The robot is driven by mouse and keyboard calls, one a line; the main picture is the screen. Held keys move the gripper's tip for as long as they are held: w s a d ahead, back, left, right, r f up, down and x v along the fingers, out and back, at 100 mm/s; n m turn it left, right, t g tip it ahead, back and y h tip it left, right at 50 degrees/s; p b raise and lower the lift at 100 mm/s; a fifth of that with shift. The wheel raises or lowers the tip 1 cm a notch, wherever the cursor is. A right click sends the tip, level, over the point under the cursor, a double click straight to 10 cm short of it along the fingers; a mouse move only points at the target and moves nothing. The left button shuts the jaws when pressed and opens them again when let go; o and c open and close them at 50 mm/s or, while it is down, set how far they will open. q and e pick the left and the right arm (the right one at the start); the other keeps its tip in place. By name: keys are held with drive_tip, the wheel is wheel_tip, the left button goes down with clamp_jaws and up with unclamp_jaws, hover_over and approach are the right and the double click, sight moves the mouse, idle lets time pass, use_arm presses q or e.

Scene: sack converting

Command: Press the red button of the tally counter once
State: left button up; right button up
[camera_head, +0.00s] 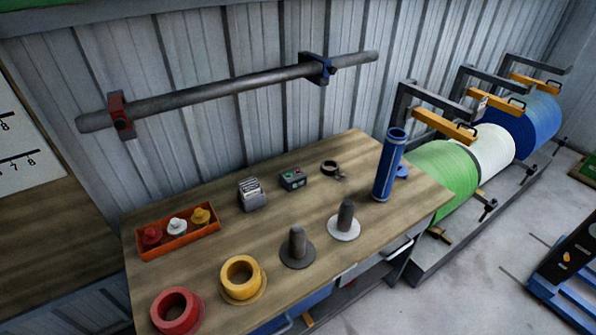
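A small dark grey box (293,180) with a green top panel and what look like small red and light buttons sits near the back middle of the wooden workbench (220,226). It looks like the tally counter; its buttons are too small to make out clearly. A grey block with a striped light top (252,195) stands to its left. Neither of my grippers shows in the head view, and nothing covers the box.
An orange tray (180,243) holds red, white and yellow pieces. A black ring clamp (330,169), blue cylinder (388,167), two spindles, a yellow ring (241,277) and a red ring (176,310) stand around. A pipe (220,91) runs along the wall behind.

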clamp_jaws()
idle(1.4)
